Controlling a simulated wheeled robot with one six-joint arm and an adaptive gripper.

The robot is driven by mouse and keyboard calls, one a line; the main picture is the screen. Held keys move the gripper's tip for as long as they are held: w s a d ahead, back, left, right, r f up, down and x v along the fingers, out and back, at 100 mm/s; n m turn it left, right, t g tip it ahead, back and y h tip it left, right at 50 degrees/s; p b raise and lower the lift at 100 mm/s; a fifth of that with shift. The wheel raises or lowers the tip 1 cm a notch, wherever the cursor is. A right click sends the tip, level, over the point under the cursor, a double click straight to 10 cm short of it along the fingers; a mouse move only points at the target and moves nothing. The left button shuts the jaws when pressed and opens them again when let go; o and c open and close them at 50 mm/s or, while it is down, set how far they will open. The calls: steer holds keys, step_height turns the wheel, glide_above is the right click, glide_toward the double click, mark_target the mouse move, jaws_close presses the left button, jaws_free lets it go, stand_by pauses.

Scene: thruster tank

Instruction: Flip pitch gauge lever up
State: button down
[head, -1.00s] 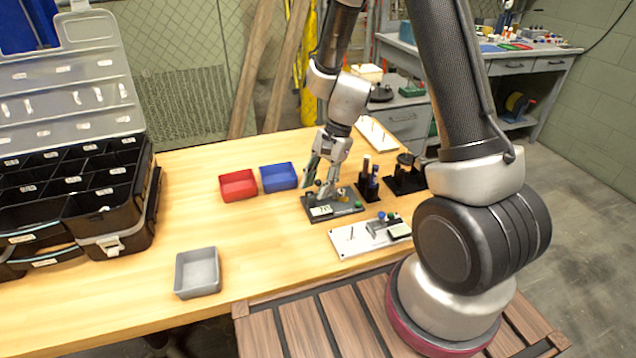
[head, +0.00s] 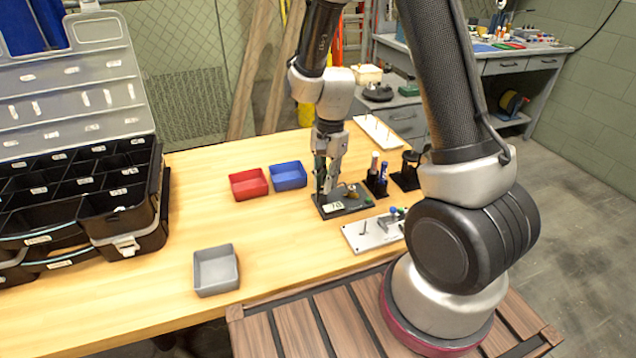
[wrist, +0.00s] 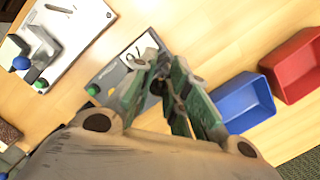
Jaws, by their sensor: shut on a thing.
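The pitch gauge is a dark board (head: 356,205) with a small lit display (head: 335,206), a green knob (head: 369,201) and a brass-coloured part (head: 351,190), lying flat on the wooden table. My gripper (head: 327,188) points down at the back left of this board, behind the display. In the wrist view its green-padded fingers (wrist: 163,82) are close together over the board's end (wrist: 108,75). They are shut on what seems to be the gauge lever, which the fingers mostly hide, so its angle cannot be told.
Blue bin (head: 288,175) and red bin (head: 248,184) stand left of my gripper. A white board with knobs (head: 372,236) lies in front of the gauge. Dark holders with upright tools (head: 377,183) stand to its right. A grey bin (head: 216,270) and black organiser (head: 130,205) stand left.

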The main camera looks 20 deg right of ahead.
steer(key=h, duration=0.1)
steer(key=a+h, duration=0.1)
steer(key=h, duration=0.1)
steer(key=shift+w+a+r+h, duration=0.1)
steer(key=shift+w+a+h, duration=0.2)
steer(key=shift+a, duration=0.1)
steer(key=shift+a+f+h, duration=0.15)
steer(key=shift+a+h, duration=0.2)
steer(key=shift+h, duration=0.55)
steer(key=shift+a+f+h, duration=0.1)
steer(key=shift+a+h, duration=0.2)
steer(key=shift+h, duration=0.6)
steer(key=c, duration=1.4)
jaws_free()
steer(key=shift+o, duration=0.2)
steer(key=shift+s, duration=0.1)
steer(key=v, duration=1.2)
